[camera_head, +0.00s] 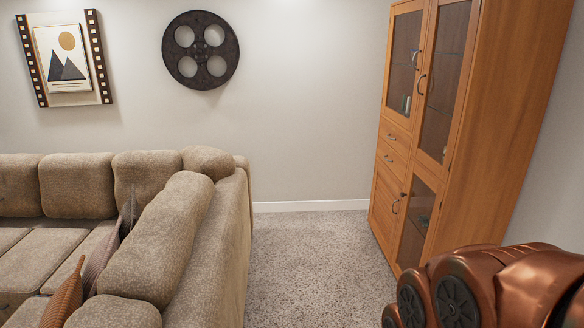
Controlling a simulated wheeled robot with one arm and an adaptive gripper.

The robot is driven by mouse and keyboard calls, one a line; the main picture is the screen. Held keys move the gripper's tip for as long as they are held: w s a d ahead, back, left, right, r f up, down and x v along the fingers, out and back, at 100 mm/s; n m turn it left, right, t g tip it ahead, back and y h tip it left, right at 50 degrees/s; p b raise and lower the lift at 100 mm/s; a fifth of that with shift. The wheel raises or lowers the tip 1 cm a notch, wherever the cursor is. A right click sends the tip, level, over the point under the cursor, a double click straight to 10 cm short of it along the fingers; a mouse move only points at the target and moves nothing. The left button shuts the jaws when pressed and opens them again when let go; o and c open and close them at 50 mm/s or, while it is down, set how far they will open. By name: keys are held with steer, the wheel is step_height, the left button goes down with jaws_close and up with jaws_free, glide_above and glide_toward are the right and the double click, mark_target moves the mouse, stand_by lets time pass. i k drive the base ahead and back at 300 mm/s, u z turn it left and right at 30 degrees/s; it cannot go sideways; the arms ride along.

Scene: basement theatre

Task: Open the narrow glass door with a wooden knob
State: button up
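A tall wooden cabinet (505,120) stands at the right against the wall. Its upper part has a left glass door (402,62) and a right glass door (446,70), each with a curved metal handle. Low on the right is a narrow glass door (415,228) in a wooden frame. A small dark knob (403,194) shows near its left edge; I cannot tell its material. The doors look shut. My copper-coloured arm fills the bottom right corner, in front of the cabinet's lower side. My gripper is not in view.
Two drawers (392,148) and a solid lower door (384,208) with a curved handle form the cabinet's left side. A beige sofa (205,250) with cushions fills the left. Clear carpet (315,265) lies between sofa and cabinet. A film reel (180,70) hangs on the wall.

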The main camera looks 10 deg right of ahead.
mark_target(414, 169)
steer(key=z, duration=0.1)
steer(key=i, duration=3.65)
steer(key=z, duration=0.1)
